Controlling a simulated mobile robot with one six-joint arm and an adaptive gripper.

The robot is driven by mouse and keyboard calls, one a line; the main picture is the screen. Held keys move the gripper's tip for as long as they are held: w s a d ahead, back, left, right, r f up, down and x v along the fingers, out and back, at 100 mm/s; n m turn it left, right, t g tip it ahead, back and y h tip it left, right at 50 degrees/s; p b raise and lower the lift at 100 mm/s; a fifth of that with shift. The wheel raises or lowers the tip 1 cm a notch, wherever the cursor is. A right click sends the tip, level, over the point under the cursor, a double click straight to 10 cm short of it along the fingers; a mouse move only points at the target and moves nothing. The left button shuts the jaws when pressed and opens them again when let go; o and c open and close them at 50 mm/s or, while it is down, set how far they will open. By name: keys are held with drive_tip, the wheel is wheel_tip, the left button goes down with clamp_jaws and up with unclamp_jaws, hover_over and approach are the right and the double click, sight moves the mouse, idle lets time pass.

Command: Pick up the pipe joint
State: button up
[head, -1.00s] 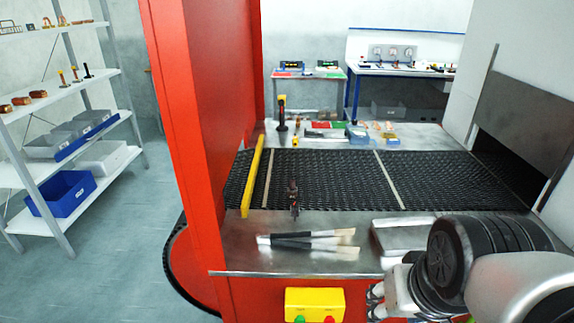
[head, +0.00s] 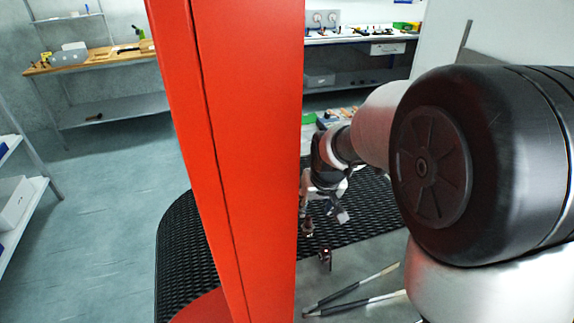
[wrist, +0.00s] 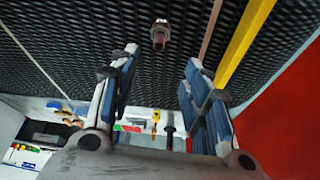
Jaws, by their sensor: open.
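The pipe joint, a small dark reddish-brown piece with a metallic end, shows in the wrist view (wrist: 160,36) against the black mesh belt. It seems to be the small upright dark piece in the head view (head: 325,259), near the belt's front edge. My gripper (wrist: 161,60) is open and empty, with its two blue-and-grey fingers apart. In the wrist view the joint lies beyond the fingertips, roughly in line with the gap between them. In the head view my gripper (head: 325,219) hangs above the belt, apart from the joint.
A red post (head: 240,150) stands close left of my gripper and hides part of the belt (head: 372,222). A yellow bar (wrist: 244,42) crosses the belt near the joint. Brushes (head: 355,290) lie on the metal ledge in front. Small items lie on the table behind.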

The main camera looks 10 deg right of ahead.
drive_tip(key=b, duration=0.2)
hover_over(309, 220)
drive_tip(key=s, duration=0.3)
drive_tip(key=f, duration=0.7)
drive_tip(key=shift+w+f, duration=0.25)
drive_tip(key=shift+f, duration=0.1)
drive_tip(key=b+x, duration=0.2)
drive_tip(key=x, duration=0.3)
drive_tip(key=shift+w+f, duration=0.25)
drive_tip(key=shift+w, duration=0.05)
drive_tip(key=shift+c, duration=0.5)
clamp_jaws()
